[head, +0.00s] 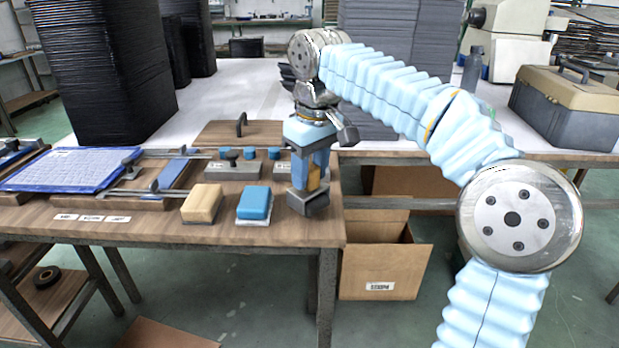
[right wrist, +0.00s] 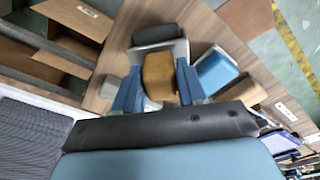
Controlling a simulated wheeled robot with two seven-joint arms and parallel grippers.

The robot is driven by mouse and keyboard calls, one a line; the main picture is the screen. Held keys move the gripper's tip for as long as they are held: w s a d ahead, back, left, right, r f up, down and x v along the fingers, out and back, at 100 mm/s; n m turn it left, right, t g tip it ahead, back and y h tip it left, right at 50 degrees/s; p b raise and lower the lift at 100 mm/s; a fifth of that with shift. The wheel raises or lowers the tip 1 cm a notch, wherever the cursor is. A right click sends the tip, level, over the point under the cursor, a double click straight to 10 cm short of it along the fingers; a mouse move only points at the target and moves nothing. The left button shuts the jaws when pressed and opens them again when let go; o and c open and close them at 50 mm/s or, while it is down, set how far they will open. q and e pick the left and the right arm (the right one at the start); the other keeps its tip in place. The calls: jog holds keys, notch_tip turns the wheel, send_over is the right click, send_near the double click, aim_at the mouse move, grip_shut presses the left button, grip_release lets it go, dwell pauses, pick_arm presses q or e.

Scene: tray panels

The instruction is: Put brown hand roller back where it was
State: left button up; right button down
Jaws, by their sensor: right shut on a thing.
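My right gripper (head: 308,185) is above the front right corner of the wooden table, pointing down. Its blue fingers (right wrist: 158,88) are shut on the brown hand roller (right wrist: 158,75), whose brown part shows between them in the right wrist view. In the head view only a small strip of the roller (head: 314,178) shows beside the fingers. A dark grey part lies past the brown part, at the fingertips; I cannot tell whether it belongs to the roller. My left gripper is not in view.
A tan block (head: 201,203) and a blue block (head: 254,206) lie left of my right gripper. Grey labelled plates (head: 238,170) with a black knob and blue pieces stand behind them. A blue sheet (head: 70,169) lies far left. An open cardboard box (head: 385,265) stands below, right of the table.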

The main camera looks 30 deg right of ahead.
jog(key=shift+f, duration=0.45)
jog(key=shift+s+a+f+b, duration=0.1)
jog(key=shift+f+b, duration=0.25)
jog(key=shift+f, duration=0.4)
jog(key=c, duration=0.6)
grip_release()
jog(key=shift+c, duration=0.2)
jog(key=shift+r, duration=0.25)
jog(key=r+p, duration=0.1)
jog(key=r, duration=0.3)
jog(key=r+p, duration=0.1)
jog(key=r, duration=0.2)
jog(key=s+r+p, duration=0.1)
jog(key=r, duration=0.3)
jog(key=shift+r, duration=0.3)
jog(key=shift+s+r, duration=0.1)
jog(key=shift+r, duration=0.55)
